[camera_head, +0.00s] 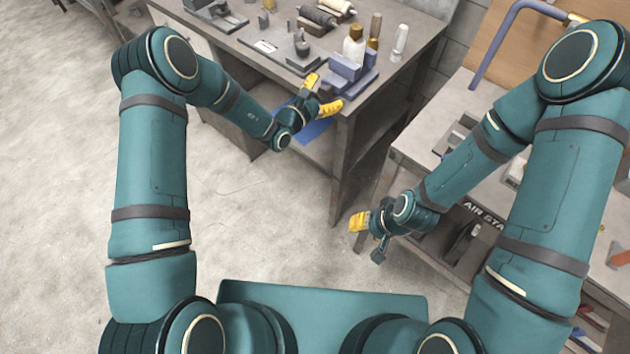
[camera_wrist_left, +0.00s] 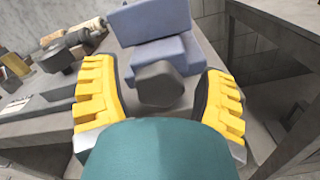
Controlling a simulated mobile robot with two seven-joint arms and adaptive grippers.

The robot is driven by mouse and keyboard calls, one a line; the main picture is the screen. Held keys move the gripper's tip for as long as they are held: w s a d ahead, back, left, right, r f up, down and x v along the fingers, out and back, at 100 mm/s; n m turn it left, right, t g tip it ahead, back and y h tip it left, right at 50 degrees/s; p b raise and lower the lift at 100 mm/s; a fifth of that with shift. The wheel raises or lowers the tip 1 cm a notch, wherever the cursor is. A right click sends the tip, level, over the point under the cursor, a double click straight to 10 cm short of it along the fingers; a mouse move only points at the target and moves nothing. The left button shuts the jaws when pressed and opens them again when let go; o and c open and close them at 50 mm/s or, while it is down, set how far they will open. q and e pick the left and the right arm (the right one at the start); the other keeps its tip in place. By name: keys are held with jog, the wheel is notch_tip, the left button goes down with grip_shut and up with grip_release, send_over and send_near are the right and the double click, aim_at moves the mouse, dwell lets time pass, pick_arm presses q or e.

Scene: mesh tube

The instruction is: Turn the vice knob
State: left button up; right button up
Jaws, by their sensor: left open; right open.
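The blue-grey vice (camera_head: 352,70) sits at the near right corner of the workbench. It also shows in the left wrist view (camera_wrist_left: 150,22). Its dark grey, faceted knob (camera_wrist_left: 160,84) faces the left wrist camera. My left gripper (camera_head: 321,95) is at the bench's front edge, close to the vice. Its yellow fingers are open, one on each side of the knob in the wrist view, with visible gaps. I cannot tell how deep the knob lies between them. In the head view the knob is not clearly visible. My right gripper (camera_head: 367,238) is open and empty, low beside the right-hand bench.
The workbench (camera_head: 400,75) carries a white bottle with a gold cap (camera_head: 353,46), several small cylinders and rollers behind the vice. A second bench (camera_head: 450,90) stands at the right, with a blue pipe (camera_head: 500,40) above it. The floor at left is clear.

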pick_arm(q)
jog(key=n+p, duration=0.1)
jog(key=n, duration=0.4)
jog(key=shift+r, duration=0.1)
jog(key=v, duration=1.3)
jog(key=s+d+f+m+g, duration=0.2)
jog(key=s+f+m+g, duration=0.1)
jog(key=s, duration=0.4)
jog(key=s+d+f+m+g, duration=0.2)
jog(key=s+f+m+g, duration=0.1)
jog(key=s+m+g, duration=0.3)
jog(key=s+d+f+m+g, duration=0.3)
jog(key=s+m+g, duration=0.1)
jog(key=s+g, duration=0.3)
jog(key=shift+s+m, duration=0.3)
jog(key=shift+s, duration=0.7)
